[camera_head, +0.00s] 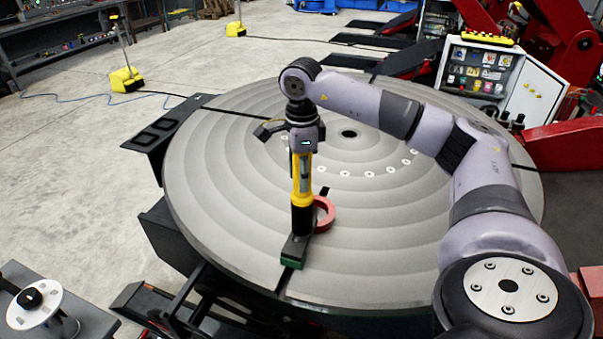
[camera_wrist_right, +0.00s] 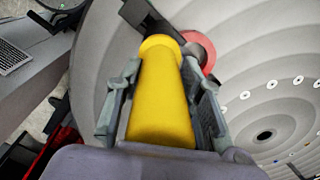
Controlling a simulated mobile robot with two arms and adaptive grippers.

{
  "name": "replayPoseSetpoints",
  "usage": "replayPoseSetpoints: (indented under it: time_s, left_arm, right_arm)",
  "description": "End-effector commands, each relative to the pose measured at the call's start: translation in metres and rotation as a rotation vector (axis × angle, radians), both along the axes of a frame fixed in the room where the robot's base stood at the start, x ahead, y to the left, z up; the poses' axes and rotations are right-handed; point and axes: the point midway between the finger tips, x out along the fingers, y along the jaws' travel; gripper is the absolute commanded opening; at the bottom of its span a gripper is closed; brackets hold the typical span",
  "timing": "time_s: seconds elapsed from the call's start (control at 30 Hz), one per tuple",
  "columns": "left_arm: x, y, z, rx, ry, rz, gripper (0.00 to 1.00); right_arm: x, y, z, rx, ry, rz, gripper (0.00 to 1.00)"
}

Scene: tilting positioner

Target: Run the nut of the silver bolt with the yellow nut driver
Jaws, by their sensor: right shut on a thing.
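The yellow nut driver (camera_head: 303,190) stands upright over the round grey table in the head view, its black lower end (camera_head: 302,222) at a dark clamp block (camera_head: 295,250) near the table's front edge. My right gripper (camera_head: 304,150) is shut on its upper part. In the right wrist view the yellow body (camera_wrist_right: 160,95) lies between the two fingers of my right gripper (camera_wrist_right: 160,88). The silver bolt and its nut cannot be made out; the driver's lower end hides that spot. My left gripper is not in view.
A red ring (camera_head: 324,214) sits right beside the driver's lower end; it also shows in the right wrist view (camera_wrist_right: 203,48). The round table (camera_head: 400,260) is otherwise mostly clear. A white control cabinet (camera_head: 480,75) stands behind at the right.

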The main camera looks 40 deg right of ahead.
Motion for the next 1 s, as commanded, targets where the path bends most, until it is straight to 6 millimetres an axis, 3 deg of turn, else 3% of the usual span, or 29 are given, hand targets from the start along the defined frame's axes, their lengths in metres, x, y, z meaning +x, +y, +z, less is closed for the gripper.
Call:
replayPoseSetpoints:
  time_s: [1.0]
  left_arm:
    - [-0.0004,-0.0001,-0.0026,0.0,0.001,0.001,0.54]
  right_arm:
    - [0.0001,0.0004,-0.0041,0.001,-0.001,0.001,0.01]
